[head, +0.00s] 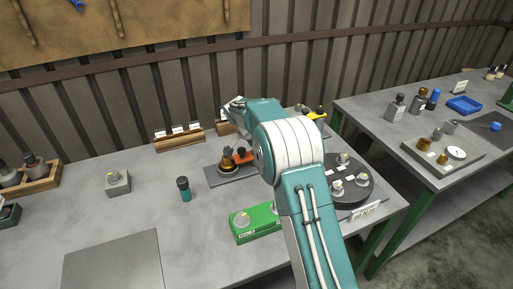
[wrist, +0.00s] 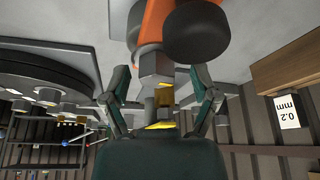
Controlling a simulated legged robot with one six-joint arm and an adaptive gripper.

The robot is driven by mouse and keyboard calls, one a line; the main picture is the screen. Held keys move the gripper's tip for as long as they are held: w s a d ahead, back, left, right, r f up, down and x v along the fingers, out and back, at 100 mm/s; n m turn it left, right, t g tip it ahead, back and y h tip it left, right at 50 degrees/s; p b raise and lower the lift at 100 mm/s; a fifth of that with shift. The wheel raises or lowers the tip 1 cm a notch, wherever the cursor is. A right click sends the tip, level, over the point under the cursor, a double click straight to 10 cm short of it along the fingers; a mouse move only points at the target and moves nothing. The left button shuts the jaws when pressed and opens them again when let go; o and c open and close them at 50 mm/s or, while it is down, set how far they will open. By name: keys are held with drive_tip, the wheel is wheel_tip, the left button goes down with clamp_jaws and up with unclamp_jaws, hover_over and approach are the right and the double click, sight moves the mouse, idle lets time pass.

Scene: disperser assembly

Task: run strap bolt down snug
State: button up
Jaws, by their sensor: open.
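In the wrist view my gripper (wrist: 166,82) is open, with a finger on each side of a grey hex-headed bolt (wrist: 154,66). Clear gaps show between the fingers and the bolt. A brass-coloured piece (wrist: 164,97) also shows between the fingers, close to the bolt. The bolt is in line with an orange strap (wrist: 156,18), beside a dark round knob (wrist: 196,32). In the head view the orange strap (head: 242,157) lies by a brass cylinder (head: 227,160) on a grey base plate (head: 216,178).
A green box (head: 256,226) and a dark round turntable (head: 351,199) with several parts stand near the strap fixture. A labelled wooden rack (head: 180,139) is behind. A dark teal-and-black bottle (head: 184,190) stands left. The bench's front-left has a bare plate (head: 115,265).

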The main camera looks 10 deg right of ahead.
drive_tip(key=v, duration=1.2)
drive_tip(key=shift+s, duration=0.1)
drive_tip(key=s+d+r+n+t+y, duration=0.1)
drive_tip(key=s+r+n, duration=0.1)
drive_tip(key=s+r, duration=0.35)
drive_tip(key=s+d+r+n, duration=0.2)
drive_tip(key=s, duration=0.6)
drive_tip(key=s+d+r+n+t+y, duration=0.1)
drive_tip(key=s+r+n, duration=0.1)
drive_tip(key=s+r, duration=0.35)
drive_tip(key=s+f+n+y, duration=0.1)
drive_tip(key=s+f+n, duration=0.2)
drive_tip(key=s, duration=0.8)
drive_tip(key=s+f+n+t, duration=0.1)
drive_tip(key=s+f+n, duration=0.2)
drive_tip(key=s, duration=0.7)
drive_tip(key=shift+s+y, duration=0.4)
